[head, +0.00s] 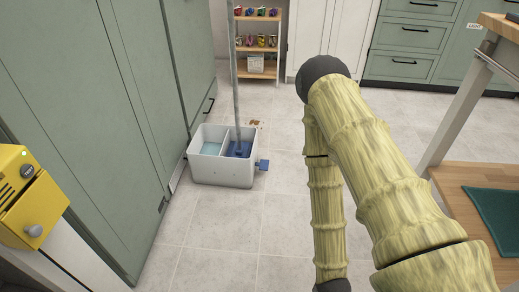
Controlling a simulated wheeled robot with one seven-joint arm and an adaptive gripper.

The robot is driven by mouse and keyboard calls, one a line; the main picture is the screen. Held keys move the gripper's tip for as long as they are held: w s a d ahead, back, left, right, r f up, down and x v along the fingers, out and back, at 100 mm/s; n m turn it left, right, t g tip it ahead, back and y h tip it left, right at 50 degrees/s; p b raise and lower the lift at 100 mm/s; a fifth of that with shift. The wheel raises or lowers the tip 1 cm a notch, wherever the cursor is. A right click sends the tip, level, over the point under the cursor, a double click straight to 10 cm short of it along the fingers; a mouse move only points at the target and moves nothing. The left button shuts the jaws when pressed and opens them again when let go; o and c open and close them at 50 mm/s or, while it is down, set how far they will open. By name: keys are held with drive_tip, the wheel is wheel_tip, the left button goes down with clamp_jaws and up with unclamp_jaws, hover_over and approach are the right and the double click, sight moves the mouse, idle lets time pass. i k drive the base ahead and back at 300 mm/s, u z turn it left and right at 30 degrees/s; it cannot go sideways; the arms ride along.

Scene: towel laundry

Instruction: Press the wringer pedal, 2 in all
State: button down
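A white two-part bucket (222,176) stands on the tiled floor beside the green cabinets. Its left part holds light blue water (211,149). Its right part holds a dark blue wringer (240,152), with a grey mop pole (234,75) standing upright in it. A small blue pedal (263,164) sticks out from the bucket's right side. Nothing is touching the pedal. My arm bends at the upper middle and runs down to the bottom edge, right of the bucket. My gripper is outside the picture, so its state does not show.
Green cabinets (90,100) line the left side, with a yellow box (30,200) at the near left. A wooden shelf (258,50) with several small pots stands at the back. A table (465,185) with a green cloth (500,215) is at right. Floor before the bucket is clear.

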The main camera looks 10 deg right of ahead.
sight(264, 164)
drive_tip(key=i, duration=0.95)
